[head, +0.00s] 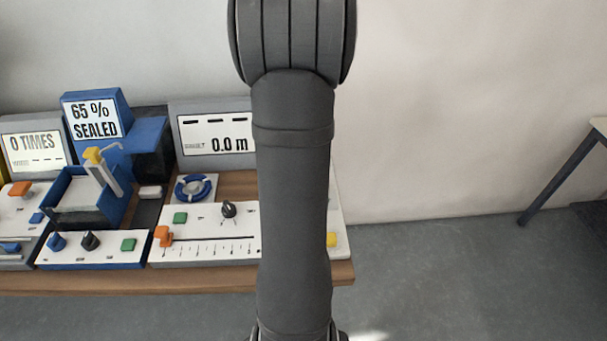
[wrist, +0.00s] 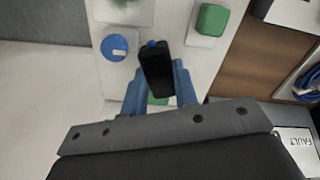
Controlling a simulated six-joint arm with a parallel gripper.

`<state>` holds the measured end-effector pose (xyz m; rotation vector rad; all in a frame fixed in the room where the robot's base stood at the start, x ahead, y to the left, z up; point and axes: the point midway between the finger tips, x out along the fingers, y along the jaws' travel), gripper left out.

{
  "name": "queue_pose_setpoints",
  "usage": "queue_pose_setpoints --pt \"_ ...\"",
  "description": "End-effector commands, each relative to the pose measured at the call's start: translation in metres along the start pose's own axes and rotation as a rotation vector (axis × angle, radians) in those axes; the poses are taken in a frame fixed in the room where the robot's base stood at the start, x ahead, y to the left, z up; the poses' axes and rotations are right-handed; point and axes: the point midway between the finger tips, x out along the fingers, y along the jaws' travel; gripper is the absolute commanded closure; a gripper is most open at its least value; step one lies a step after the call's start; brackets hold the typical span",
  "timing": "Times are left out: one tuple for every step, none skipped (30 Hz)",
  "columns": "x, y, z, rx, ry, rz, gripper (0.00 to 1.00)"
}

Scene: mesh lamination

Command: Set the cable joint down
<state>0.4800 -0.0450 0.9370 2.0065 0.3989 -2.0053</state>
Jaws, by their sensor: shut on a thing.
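The cable joint (wrist: 156,68) is a black, block-shaped piece with a small blue bit at its far end. In the wrist view my gripper (wrist: 158,90) has its two blue fingers shut on it, one on each side. It is over a white panel (wrist: 178,56); I cannot tell whether it touches the panel. In the head view my arm hides the gripper and the joint.
On the white panel are a green block (wrist: 212,19), a blue round piece (wrist: 114,47) and another green piece (wrist: 157,99) partly behind the joint. A blue coil (head: 193,188), a blue machine (head: 92,188) and a slider panel (head: 205,237) stand left on the wooden bench (head: 180,281).

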Motion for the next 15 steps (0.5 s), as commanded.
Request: queue_pose_setpoints --pt "0.009 0.0 0.001 0.0 -0.003 -0.002 0.96" --pt "0.014 0.0 0.001 0.0 -0.004 -0.002 0.96" --pt "0.02 0.0 0.001 0.0 -0.004 -0.002 0.96" --pt "0.024 0.0 0.001 0.0 -0.003 -0.002 0.96" --pt "0.027 0.0 0.001 0.0 -0.003 -0.002 0.96" --pt "0.029 0.0 0.001 0.0 -0.002 -0.001 0.96" --pt "0.03 0.0 0.001 0.0 -0.001 0.0 0.96" --pt "0.029 0.0 0.0 0.0 0.0 0.0 0.96" --pt "0.029 0.0 0.0 0.0 0.0 0.0 0.96" --pt "0.029 0.0 0.0 0.0 0.0 0.0 0.96" --pt "0.029 0.0 0.0 0.0 0.0 0.0 0.96" --pt "0.029 0.0 0.0 0.0 0.0 0.0 0.96" --pt "0.029 0.0 0.0 0.0 0.0 0.0 0.96" --pt "0.03 0.0 0.001 0.0 0.0 0.0 0.96" --pt "0.031 0.0 0.001 0.0 -0.001 0.0 0.96"
